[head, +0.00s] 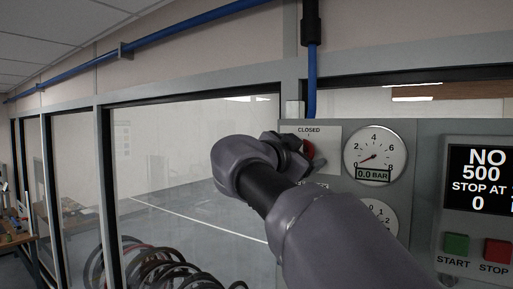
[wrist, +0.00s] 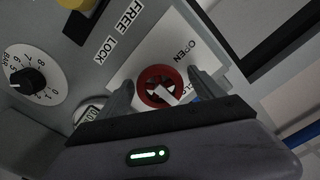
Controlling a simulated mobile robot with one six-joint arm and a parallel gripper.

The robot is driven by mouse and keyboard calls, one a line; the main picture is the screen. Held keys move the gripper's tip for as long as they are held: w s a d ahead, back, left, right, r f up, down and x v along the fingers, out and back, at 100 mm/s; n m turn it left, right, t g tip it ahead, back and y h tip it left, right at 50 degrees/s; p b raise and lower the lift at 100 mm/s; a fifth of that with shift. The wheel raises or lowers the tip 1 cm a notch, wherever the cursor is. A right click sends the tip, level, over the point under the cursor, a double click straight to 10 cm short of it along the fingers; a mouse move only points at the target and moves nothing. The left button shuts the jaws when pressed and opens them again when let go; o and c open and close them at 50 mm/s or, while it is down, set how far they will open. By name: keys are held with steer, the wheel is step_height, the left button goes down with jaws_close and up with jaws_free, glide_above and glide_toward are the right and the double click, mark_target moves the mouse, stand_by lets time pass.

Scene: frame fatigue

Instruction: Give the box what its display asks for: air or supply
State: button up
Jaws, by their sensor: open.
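The box's display (head: 482,180) is at the right edge of the head view and cut off. It reads "NO", "500", "STOP AT" and "0". A red round valve knob (wrist: 153,78) with a white pointer sits on a plate marked OPEN and, partly hidden, CLO. In the head view the red knob (head: 308,149) is mostly behind my gripper, under the word CLOSED. My gripper (wrist: 163,88) is open, with one finger on each side of the knob. I cannot tell whether the fingers touch it. The gauge (head: 375,155) reads 0.0 BAR.
Green START (head: 456,245) and red STOP (head: 497,251) buttons sit below the display. A black BAR dial (wrist: 28,80) and a yellow part (wrist: 72,3) near the FREE LOCK label are beside the valve. A blue pipe (head: 311,85) runs down to the panel. Coiled hoses (head: 160,268) lie lower left.

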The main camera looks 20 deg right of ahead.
steer(key=c, duration=1.4)
steer(key=shift+f+n+b, duration=0.1)
steer(key=shift+n+b, duration=0.3)
steer(key=n+b, duration=0.1)
steer(key=n, duration=0.2)
steer(key=shift+b, duration=0.4)
steer(key=n+b, duration=0.1)
steer(key=n, duration=0.3)
steer(key=shift+n, duration=0.3)
steer(key=n, duration=0.5)
steer(key=shift+n+p, duration=0.5)
steer(key=shift+n, duration=1.7)
